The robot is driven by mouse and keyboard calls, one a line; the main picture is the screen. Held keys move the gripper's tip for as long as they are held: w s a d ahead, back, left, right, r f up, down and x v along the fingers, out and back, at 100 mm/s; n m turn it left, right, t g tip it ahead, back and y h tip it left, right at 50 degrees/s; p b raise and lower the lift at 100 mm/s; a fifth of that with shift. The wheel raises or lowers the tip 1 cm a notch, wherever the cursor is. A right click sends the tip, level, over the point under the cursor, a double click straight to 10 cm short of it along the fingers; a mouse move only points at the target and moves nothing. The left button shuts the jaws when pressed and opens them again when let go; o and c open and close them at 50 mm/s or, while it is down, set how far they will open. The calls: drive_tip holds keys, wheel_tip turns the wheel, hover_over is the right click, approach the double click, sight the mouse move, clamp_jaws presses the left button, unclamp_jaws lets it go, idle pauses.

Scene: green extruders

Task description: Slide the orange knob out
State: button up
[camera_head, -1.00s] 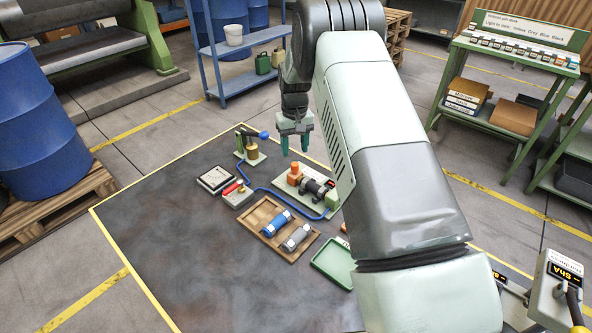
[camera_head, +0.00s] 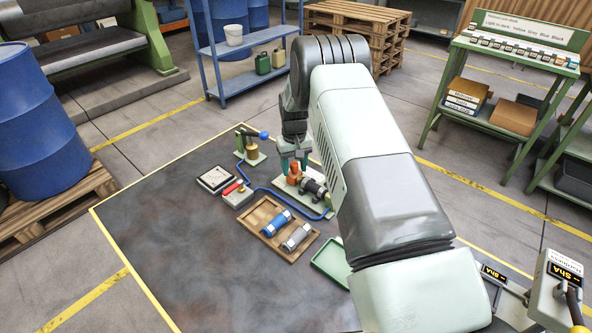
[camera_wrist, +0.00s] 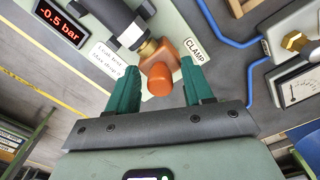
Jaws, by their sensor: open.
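The orange knob (camera_wrist: 160,78) sits on an orange block beside a brass fitting and a black cylinder, next to a label reading CLAMP. In the head view the orange knob (camera_head: 294,169) shows on the green fixture (camera_head: 318,205), partly behind my gripper. My gripper (camera_wrist: 159,92) is open, with its two green fingers on either side of the knob in the wrist view. A gap shows between the knob and each finger. In the head view my gripper (camera_head: 292,165) is low over the fixture's left end.
A wooden tray (camera_head: 251,219) holds a blue and a grey cylinder. A blue hose (camera_head: 285,196) runs round the fixture. A brass hand-pump device (camera_head: 251,151), a gauge (camera_head: 215,178) and a green tray (camera_head: 330,262) stand nearby. The mat's front left is clear.

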drive_tip(key=shift+s+d+f, duration=0.2)
drive_tip(key=shift+f, duration=0.2)
drive_tip(key=c, duration=0.3)
drive_tip(key=shift+c, duration=0.2)
drive_tip(key=shift+w+a, duration=0.9)
drive_tip(key=shift+w, duration=0.05)
drive_tip(key=shift+c, duration=0.3)
drive_tip(key=o, duration=0.4)
wheel_tip(320, 180, up, 9)
drive_tip(key=shift+a, duration=0.15)
drive_tip(key=shift+w+r, duration=0.1)
